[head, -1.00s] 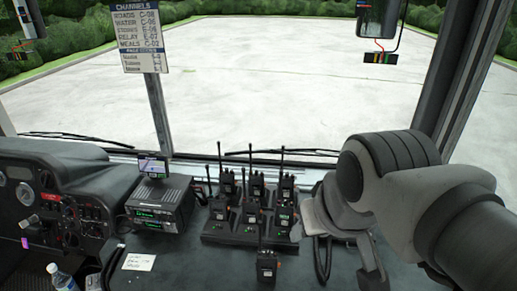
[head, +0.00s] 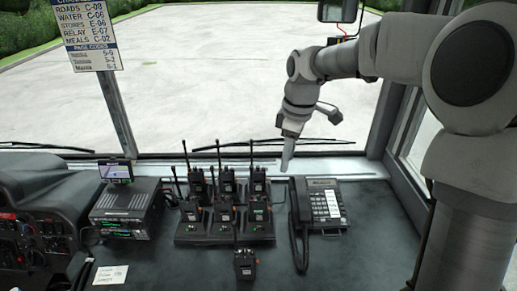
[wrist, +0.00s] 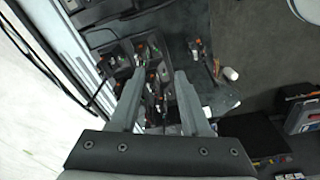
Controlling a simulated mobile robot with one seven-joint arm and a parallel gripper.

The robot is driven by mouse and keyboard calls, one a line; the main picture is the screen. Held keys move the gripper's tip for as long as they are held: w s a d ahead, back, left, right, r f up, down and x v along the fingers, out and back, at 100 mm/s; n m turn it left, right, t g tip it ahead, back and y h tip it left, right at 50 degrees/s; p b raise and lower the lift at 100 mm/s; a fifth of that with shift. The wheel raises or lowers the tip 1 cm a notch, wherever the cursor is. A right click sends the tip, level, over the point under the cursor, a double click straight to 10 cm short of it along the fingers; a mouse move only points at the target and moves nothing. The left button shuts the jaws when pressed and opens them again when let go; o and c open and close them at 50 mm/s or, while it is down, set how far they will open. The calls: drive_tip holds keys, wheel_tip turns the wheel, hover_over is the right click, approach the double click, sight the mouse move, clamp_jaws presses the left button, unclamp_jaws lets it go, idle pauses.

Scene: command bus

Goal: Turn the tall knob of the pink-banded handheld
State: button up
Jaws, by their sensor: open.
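Several black handhelds with antennas stand in two rows in a charger rack (head: 224,238) on the dashboard. One more handheld (head: 244,264) stands apart in front of the rack. A pink band cannot be made out on any of them, and their knobs are too small to tell apart. My gripper (head: 287,166) hangs above the back of the dashboard, right of and behind the rack, touching nothing. In the wrist view its two fingers (wrist: 158,74) are spread and empty, with handhelds (wrist: 154,80) showing between and beyond them.
A desk telephone (head: 325,205) with a corded handset lies right of the rack. A radio unit (head: 126,208) with a small screen on top stands left. A paper note (head: 110,275) lies at front left. The windshield is behind. The dashboard's right part is clear.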

drive_tip(key=w+f+n+y, duration=0.3)
drive_tip(key=w+f+n, duration=0.15)
drive_tip(key=w, duration=0.35)
approach(259, 195)
drive_tip(key=shift+g+y, duration=0.3)
drive_tip(key=shift+g, duration=0.1)
drive_tip(key=x, duration=0.5)
drive_tip(key=w+x, duration=0.1)
drive_tip(key=x, duration=0.2)
drive_tip(key=shift+s+d+f+p, duration=0.1)
drive_tip(key=shift+d+f+p, duration=0.1)
drive_tip(key=shift+f+p, duration=0.2)
drive_tip(key=shift+r, duration=0.1)
clamp_jaws()
